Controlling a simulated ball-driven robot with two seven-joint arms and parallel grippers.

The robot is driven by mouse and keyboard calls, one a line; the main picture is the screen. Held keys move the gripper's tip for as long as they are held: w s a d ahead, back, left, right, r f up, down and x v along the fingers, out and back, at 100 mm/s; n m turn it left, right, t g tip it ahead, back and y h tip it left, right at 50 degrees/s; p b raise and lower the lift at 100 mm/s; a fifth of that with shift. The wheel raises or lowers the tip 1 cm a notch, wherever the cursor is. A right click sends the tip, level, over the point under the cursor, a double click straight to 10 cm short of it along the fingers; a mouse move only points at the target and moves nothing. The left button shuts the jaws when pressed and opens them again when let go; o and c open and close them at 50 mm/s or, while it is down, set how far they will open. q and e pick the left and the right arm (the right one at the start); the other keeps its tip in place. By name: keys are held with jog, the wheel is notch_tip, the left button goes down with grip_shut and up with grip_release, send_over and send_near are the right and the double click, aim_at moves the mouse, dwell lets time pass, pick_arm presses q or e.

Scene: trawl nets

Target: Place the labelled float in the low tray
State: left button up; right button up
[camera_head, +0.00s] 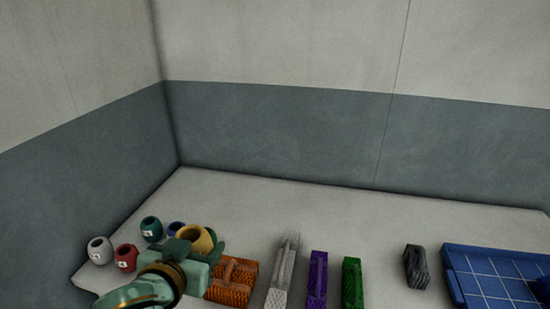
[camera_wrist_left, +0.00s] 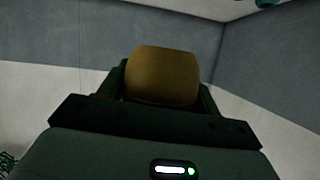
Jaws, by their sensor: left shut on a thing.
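My left gripper (camera_head: 197,243) is shut on a yellow barrel-shaped float (camera_head: 206,246) with an open top, at the lower left of the head view. The float also shows between the fingers in the left wrist view (camera_wrist_left: 165,75); no label shows on its visible side. A blue tray with a light grid on its floor (camera_head: 485,252) lies at the far right, partly cut off by the frame. Its walls look low. My right gripper is not in view.
White (camera_head: 99,251), red (camera_head: 126,258) and teal (camera_head: 151,229) labelled floats and a blue float (camera_head: 174,229) stand left of the gripper. An orange block (camera_head: 232,281), grey netting (camera_head: 283,275), purple (camera_head: 317,280), green (camera_head: 352,283) and dark grey (camera_head: 416,267) blocks lie towards the tray.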

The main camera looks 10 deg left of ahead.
pick_arm(q)
jog(key=shift+f, duration=0.25)
jog(key=shift+r, duration=0.2)
jog(key=w+f+m+h, duration=0.1)
jog(key=w+f, duration=0.3)
jog(key=f, duration=0.3)
jog(key=w+f+m+h, duration=0.1)
jog(key=w+f, duration=0.3)
jog(key=f, duration=0.4)
jog(key=shift+w+d+f+h, duration=0.15)
jog(key=shift+w+f+h, duration=0.1)
jog(key=shift+h, duration=0.05)
